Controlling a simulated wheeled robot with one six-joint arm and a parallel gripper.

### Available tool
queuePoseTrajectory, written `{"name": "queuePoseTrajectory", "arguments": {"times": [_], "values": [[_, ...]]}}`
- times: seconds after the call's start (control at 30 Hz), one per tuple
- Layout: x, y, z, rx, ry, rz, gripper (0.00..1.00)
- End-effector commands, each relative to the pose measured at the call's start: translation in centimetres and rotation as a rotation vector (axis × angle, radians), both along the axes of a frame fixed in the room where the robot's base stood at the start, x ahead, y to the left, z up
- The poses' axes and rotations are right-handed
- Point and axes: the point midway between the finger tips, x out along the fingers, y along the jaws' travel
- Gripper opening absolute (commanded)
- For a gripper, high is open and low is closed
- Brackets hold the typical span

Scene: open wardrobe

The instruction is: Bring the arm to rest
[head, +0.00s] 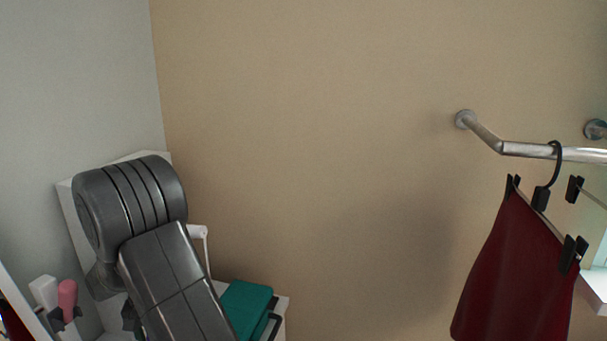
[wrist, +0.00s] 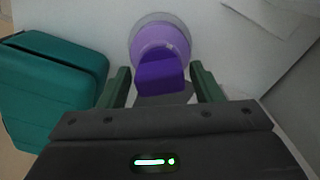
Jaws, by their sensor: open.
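My arm shows at the lower left of the head view, bent in front of a white unit; its gripper is hidden there. In the wrist view my gripper (wrist: 160,88) is open, with its two dark green fingers apart. A purple object (wrist: 162,65) with a round, pale-rimmed top shows between and beyond the fingertips. I cannot tell how far it is from them, and the fingers do not appear closed on it.
A teal box (head: 246,307) lies on a white surface beside my arm, and also shows in the wrist view (wrist: 45,92). A dark red garment (head: 515,275) hangs from a metal rail (head: 545,151) at right. Pink (head: 67,297) and white handles stand at far left. The middle wall area is clear.

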Motion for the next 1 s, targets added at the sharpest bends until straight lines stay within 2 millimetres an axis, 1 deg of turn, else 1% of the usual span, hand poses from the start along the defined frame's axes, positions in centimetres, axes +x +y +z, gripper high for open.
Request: {"name": "queuePoseTrajectory", "arguments": {"times": [0.03,0.07,0.6,1.0], "values": [[0.0,0.0,0.0,0.0,0.0,0.036,0.59],[0.0,0.0,0.0,0.0,0.0,0.018,0.59],[0.0,0.0,0.01,0.0,0.0,-0.435,0.59],[0.0,0.0,0.01,0.0,0.0,-0.738,0.59]]}}
